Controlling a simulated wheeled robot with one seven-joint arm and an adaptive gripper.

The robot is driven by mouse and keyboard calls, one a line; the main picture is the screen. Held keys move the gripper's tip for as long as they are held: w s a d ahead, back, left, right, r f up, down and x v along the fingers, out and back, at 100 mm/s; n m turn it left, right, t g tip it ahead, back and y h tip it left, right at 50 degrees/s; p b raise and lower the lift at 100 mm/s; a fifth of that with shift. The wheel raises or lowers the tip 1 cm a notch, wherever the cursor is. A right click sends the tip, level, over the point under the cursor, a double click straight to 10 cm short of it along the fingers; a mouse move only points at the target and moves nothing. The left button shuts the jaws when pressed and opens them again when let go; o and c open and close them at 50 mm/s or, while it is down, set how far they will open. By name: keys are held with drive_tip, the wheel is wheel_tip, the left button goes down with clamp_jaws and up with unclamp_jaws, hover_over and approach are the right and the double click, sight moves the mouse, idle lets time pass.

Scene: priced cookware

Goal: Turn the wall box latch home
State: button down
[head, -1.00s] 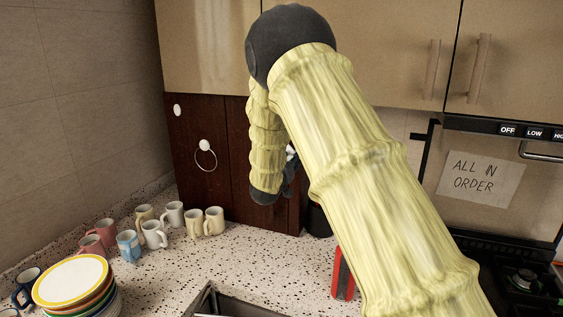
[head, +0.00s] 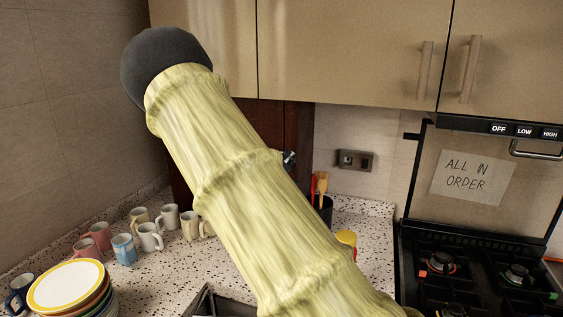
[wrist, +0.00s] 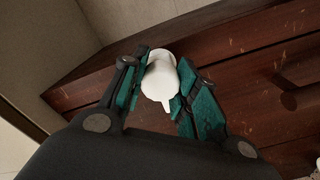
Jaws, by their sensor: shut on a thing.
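The wall box (head: 295,135) is dark red-brown wood, set under the cabinets at the back; my arm covers most of it in the head view. In the wrist view its planked front (wrist: 255,85) runs across the picture. A white, rounded latch (wrist: 160,82) with a small narrow tab sits between the teal-padded fingers of my gripper (wrist: 163,90). The fingers are shut on it, one on each side. The tab points toward the lower right.
Several mugs (head: 124,248) and a plate stack (head: 68,287) stand on the speckled counter at left. A dark utensil pot (head: 324,207) stands right of the box. The stove (head: 470,270) is at right. Cabinets (head: 345,50) hang above.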

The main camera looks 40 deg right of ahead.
drive_tip(key=shift+w+r+n, duration=0.15)
drive_tip(key=shift+r+n, duration=0.1)
drive_tip(key=shift+n, duration=0.25)
drive_tip(key=c, duration=1.1)
unclamp_jaws()
drive_tip(key=shift+c, duration=0.2)
drive_tip(key=shift+a, duration=0.15)
